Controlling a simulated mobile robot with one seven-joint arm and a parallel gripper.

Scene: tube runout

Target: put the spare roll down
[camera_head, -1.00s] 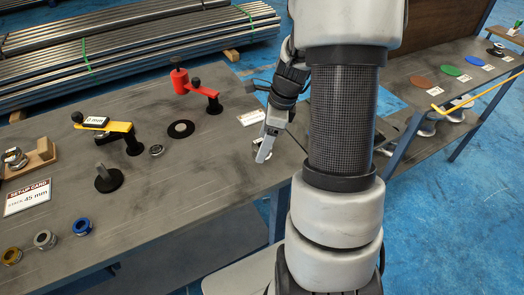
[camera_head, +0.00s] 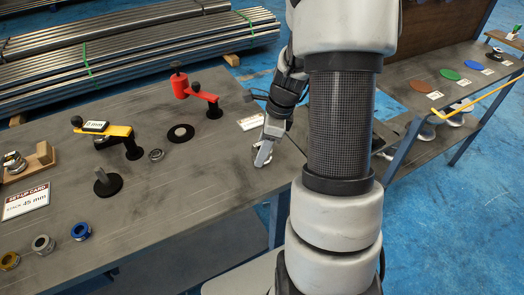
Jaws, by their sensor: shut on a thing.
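My gripper (camera_head: 264,155) is at the right end of the grey workbench, close over its top, with its fingers pointing down. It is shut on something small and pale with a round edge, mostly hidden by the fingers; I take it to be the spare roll. I cannot tell whether it touches the bench. Loose rolls stand along the bench's front left: a gold one (camera_head: 9,261), a silver one (camera_head: 43,244) and a blue one (camera_head: 81,231).
A peg on a black base (camera_head: 107,184), a yellow arm (camera_head: 118,130), a red arm (camera_head: 202,95) and a black disc (camera_head: 180,134) stand left of my gripper. A setup card (camera_head: 26,200) lies far left. A white label (camera_head: 251,122) lies behind my gripper. Bare bench lies between.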

